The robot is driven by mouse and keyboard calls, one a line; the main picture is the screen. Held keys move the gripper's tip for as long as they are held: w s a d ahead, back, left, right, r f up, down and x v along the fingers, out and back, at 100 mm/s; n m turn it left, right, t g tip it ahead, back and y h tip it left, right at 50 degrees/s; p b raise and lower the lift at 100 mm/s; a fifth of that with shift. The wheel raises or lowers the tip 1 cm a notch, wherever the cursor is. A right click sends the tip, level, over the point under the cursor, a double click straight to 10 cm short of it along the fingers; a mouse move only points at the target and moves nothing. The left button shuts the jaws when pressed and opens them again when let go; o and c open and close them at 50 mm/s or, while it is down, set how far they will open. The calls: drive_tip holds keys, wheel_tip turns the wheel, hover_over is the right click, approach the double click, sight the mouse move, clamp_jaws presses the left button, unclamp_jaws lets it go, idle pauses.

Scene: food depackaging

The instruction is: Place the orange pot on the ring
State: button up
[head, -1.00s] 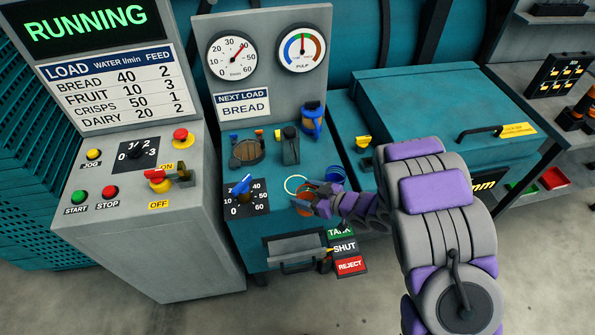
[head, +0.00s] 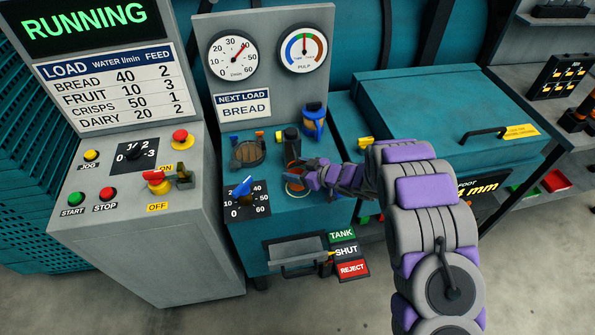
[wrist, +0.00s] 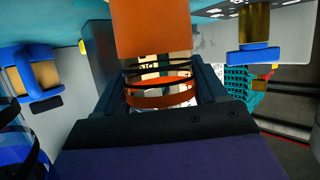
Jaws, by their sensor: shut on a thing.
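The orange pot (head: 292,158) is upright in my gripper (head: 305,172), above the front part of the teal cabinet top. In the wrist view the pot (wrist: 152,30) shows a solid orange part and a lower orange band, with a clear, dark-banded stretch between. My gripper (wrist: 160,95) is shut on it, with a dark finger at each side. The pale ring is mostly hidden under the pot and fingers. I cannot tell whether the pot touches it.
A blue dial (head: 241,187) stands left of the pot. A round dark-rimmed fitting (head: 247,152) and a blue-clamped jar (head: 313,120) stand behind. The gauge panel (head: 268,65) rises at the back.

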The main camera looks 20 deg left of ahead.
drive_tip(key=shift+s+a+f, duration=0.1)
drive_tip(key=shift+a+f, duration=0.2)
drive_tip(key=shift+a, duration=0.1)
drive_tip(key=o, duration=0.6)
drive_tip(key=shift+d, duration=0.1)
drive_tip(key=o, duration=0.5)
drive_tip(key=shift+d+r, duration=0.2)
drive_tip(key=shift+d, duration=0.35)
drive_tip(key=shift+c, duration=0.2)
drive_tip(key=shift+a, duration=0.1)
drive_tip(key=p+v, duration=0.2)
drive_tip(key=v, duration=0.9)
drive_tip(key=shift+d+r+p, duration=0.2)
drive_tip(key=shift+d+p, duration=0.05)
drive_tip(key=shift+p, duration=0.15)
drive_tip(key=shift+a, duration=0.1)
